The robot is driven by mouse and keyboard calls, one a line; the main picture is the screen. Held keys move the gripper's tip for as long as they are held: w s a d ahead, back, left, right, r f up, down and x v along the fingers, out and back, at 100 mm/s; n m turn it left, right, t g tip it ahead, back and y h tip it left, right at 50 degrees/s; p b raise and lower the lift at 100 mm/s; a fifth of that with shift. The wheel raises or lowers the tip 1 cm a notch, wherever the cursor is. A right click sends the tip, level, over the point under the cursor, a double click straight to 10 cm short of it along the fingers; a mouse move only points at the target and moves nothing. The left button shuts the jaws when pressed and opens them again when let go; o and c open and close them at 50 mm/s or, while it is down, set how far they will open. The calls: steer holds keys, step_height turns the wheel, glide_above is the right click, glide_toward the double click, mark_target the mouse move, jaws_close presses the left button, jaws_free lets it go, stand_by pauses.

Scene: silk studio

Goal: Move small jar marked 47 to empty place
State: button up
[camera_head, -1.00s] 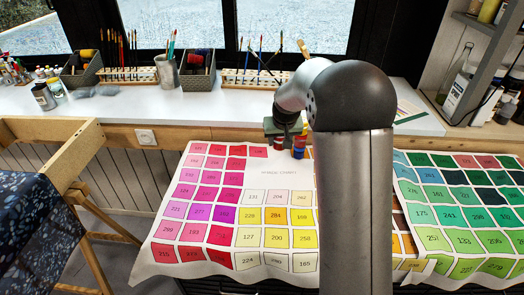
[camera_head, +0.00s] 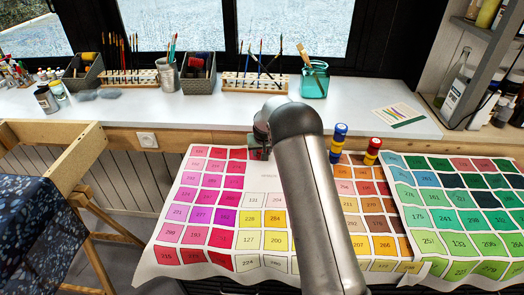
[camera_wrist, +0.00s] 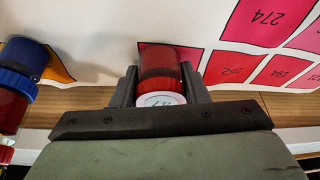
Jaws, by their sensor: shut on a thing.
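My gripper (camera_head: 262,140) is over the top edge of the pink and red chart in the head view, partly hidden by my arm. In the wrist view my gripper (camera_wrist: 162,88) is shut on a small red jar (camera_wrist: 160,66) with a white label on its near end; the number is too small to read surely. A blue and red jar (camera_wrist: 14,88) stands apart at the left edge. The chart has a bare white patch (camera_head: 262,182), partly hidden by my arm.
A teal glass with a brush (camera_head: 314,82) stands on the white counter (camera_head: 200,108). A green chart (camera_head: 460,215) lies at right.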

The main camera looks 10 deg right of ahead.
steer(key=shift+f, duration=0.1)
steer(key=shift+f, duration=0.15)
steer(key=o, duration=1)
steer(key=shift+r, duration=0.35)
steer(key=b+v, duration=0.1)
steer(key=v, duration=1.1)
steer(key=s+r+g, duration=0.1)
steer(key=s+r, duration=0.2)
steer(key=s, duration=0.8)
steer(key=s+r+g, duration=0.1)
steer(key=s+r, duration=0.3)
steer(key=s, duration=0.7)
steer(key=s+f+n+g, duration=0.1)
steer(key=s+f+g, duration=0.1)
steer(key=s, duration=2.1)
steer(key=shift+a+f, duration=0.3)
steer(key=shift+a, duration=0.2)
